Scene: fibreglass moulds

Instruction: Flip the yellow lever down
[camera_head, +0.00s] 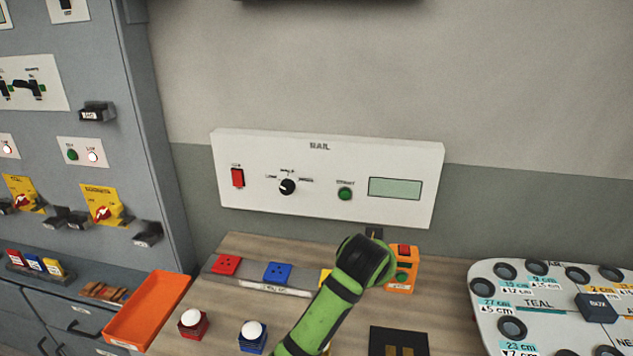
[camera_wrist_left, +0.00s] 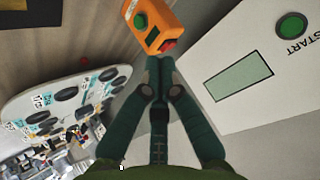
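I cannot clearly pick out a yellow lever. A yellow piece (camera_head: 326,277) shows in the head view beside the red and blue sockets, largely hidden by my green arm. My left gripper is mostly hidden in the head view; in the left wrist view, its dark fingers (camera_wrist_left: 159,64) meet at the tips, with nothing seen between them. The tips are close to the orange control box (camera_wrist_left: 150,25) with its red button; I cannot tell if they touch. This box (camera_head: 402,270) also shows in the head view, right of my wrist. My right gripper is not in view.
A white panel (camera_head: 245,205) with a red switch, knob and green button is on the wall behind. A red socket (camera_head: 227,265), a blue socket (camera_head: 278,272), white-topped red and blue bases, and an orange tray (camera_head: 150,305) lie left. A white board (camera_head: 490,300) lies right.

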